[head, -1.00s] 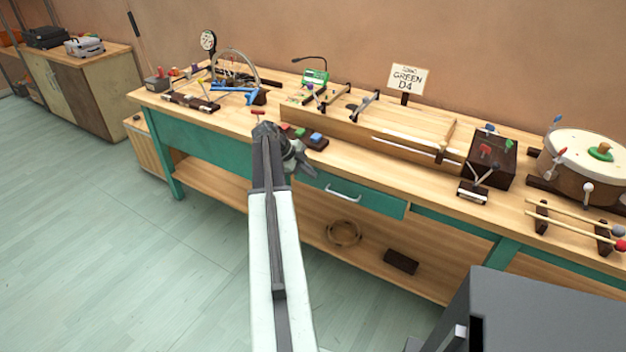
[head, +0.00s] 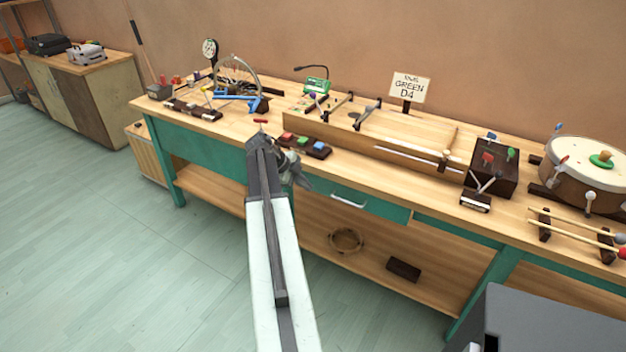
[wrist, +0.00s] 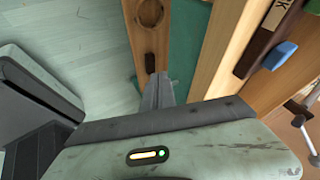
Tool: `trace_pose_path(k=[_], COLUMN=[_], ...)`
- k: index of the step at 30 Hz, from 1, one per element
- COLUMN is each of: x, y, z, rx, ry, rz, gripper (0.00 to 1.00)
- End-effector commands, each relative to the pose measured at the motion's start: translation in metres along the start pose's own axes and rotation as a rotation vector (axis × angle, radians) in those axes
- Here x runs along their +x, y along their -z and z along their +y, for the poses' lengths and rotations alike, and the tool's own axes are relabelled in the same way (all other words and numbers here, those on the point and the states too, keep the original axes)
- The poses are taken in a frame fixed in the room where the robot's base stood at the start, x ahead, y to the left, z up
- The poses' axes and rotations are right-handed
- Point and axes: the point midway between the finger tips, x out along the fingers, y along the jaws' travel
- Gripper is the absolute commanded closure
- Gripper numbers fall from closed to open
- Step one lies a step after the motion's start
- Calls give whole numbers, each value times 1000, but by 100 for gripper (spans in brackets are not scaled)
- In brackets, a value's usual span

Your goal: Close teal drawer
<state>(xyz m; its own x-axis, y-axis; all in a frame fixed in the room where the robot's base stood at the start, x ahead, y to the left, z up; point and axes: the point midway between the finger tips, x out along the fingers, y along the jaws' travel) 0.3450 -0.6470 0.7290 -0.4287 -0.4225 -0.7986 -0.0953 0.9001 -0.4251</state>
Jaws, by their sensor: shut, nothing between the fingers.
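The teal drawer (head: 384,208) is set under the front edge of the wooden workbench in the head view, with a pale bar handle (head: 348,201) on its front. Its front looks close to the bench frame; I cannot tell whether a small gap stays open. My gripper (head: 302,183) is at the drawer's left end, hiding that part; contact is unclear. In the wrist view my gripper (wrist: 162,88) is shut and empty, with a teal surface (wrist: 188,45) beside its fingers.
The workbench top (head: 345,163) carries a block with coloured pieces (head: 305,145), a dark box (head: 490,168) and a drum (head: 585,172). A ring (head: 345,240) and a dark block (head: 404,269) lie on the lower shelf. The floor (head: 110,250) at left is clear.

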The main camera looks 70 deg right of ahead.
Motion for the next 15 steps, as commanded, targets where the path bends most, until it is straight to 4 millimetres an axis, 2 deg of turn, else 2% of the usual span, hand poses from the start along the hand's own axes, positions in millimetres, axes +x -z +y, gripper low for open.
trace_pose_path(k=[1,6,10,15], x=[-28,-66,-83,-89], y=[6,5,4,2], z=[-8,-8,-7,-5], rx=[-1,0,0,1], ry=[1,1,0,0], rz=[0,0,1,1], gripper=[100,100,100,100])
